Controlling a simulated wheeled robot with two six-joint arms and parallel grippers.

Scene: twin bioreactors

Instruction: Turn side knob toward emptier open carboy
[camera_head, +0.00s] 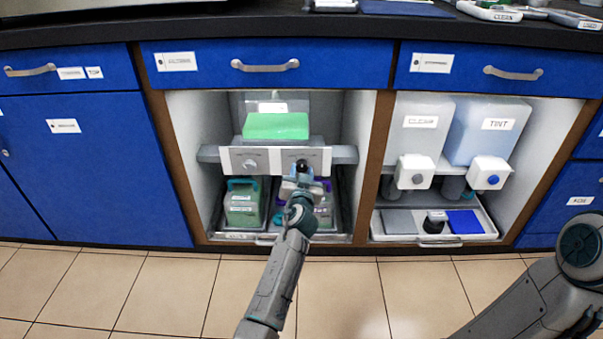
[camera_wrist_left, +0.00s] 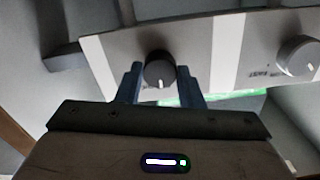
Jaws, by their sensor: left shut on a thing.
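A grey panel (camera_head: 222,154) spans the open middle bay, with a silver knob (camera_head: 250,164) on its left and a black knob (camera_head: 302,164) on its right. My left gripper (camera_head: 301,172) is at the black knob. In the left wrist view the fingers (camera_wrist_left: 161,82) are shut on the black knob (camera_wrist_left: 158,66), one on each side, its white mark pointing down in the picture. The silver knob (camera_wrist_left: 298,54) is at the right there. Below the panel stand a teal-handled carboy (camera_head: 242,205) and a purple-topped carboy (camera_head: 323,208), partly hidden by my arm. Their levels are unclear. My right gripper is out of view.
A green block-like vessel (camera_head: 276,126) sits above the panel. The bay to the right holds two containers with white taps (camera_head: 490,172) and a tray (camera_head: 480,238) below. Blue drawers (camera_head: 264,65) run above under a dark counter. The tiled floor in front is clear.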

